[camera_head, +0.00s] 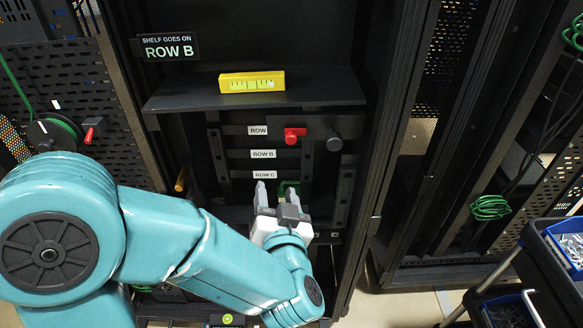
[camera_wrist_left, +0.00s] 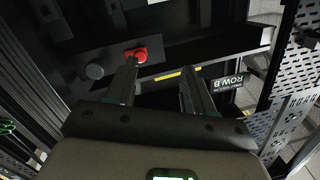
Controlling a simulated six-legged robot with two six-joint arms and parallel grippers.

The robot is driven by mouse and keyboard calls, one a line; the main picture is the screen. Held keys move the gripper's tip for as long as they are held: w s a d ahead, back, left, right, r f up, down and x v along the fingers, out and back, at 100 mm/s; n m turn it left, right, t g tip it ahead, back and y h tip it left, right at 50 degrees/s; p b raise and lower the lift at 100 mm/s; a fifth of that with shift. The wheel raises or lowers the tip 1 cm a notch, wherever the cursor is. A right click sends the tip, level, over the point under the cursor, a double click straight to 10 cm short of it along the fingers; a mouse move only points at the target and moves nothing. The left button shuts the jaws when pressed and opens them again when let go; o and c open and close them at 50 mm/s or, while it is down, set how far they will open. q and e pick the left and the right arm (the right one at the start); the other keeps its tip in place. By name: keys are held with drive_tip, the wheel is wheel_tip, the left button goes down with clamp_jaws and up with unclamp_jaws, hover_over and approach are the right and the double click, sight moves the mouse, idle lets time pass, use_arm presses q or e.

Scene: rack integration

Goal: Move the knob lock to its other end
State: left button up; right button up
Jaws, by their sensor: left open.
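A red knob (camera_head: 293,135) sits on the dark rack panel, to the right of the "ROW" label at its height. A dark grey round knob (camera_head: 334,143) is to its right. I cannot tell which of them is the knob lock. Both knobs show in the left wrist view, the red one (camera_wrist_left: 140,54) and the grey one (camera_wrist_left: 94,71). My left gripper (camera_head: 275,187) is open and empty, below the red knob in the head view. In the left wrist view one finger of the gripper (camera_wrist_left: 158,68) overlaps the red knob's edge; contact cannot be told. My right gripper is not in view.
A black shelf (camera_head: 200,97) juts out above the knobs, with a yellow level (camera_head: 252,82) on it. A "ROW B" sign (camera_head: 168,47) hangs at the upper left. Rack posts flank the opening. A cart with blue bins (camera_head: 553,250) stands at the right.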

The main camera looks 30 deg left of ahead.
use_arm(q)
drive_tip(key=s+d+r+t+h+b, duration=0.1)
drive_tip(key=d+r+t, duration=0.1)
drive_tip(key=d, duration=0.1)
drive_tip(key=p, duration=1)
approach(291, 141)
drive_tip(key=p+x, duration=0.1)
drive_tip(key=x, duration=0.7)
drive_tip(key=shift+r+p, duration=0.1)
drive_tip(key=shift+p, duration=0.2)
drive_tip(key=shift+w+a, duration=0.3)
drive_tip(key=shift+w, duration=0.05)
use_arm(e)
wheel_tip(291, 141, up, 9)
use_arm(q)
drive_tip(key=shift+d, duration=0.1)
drive_tip(key=shift+c, duration=0.3)
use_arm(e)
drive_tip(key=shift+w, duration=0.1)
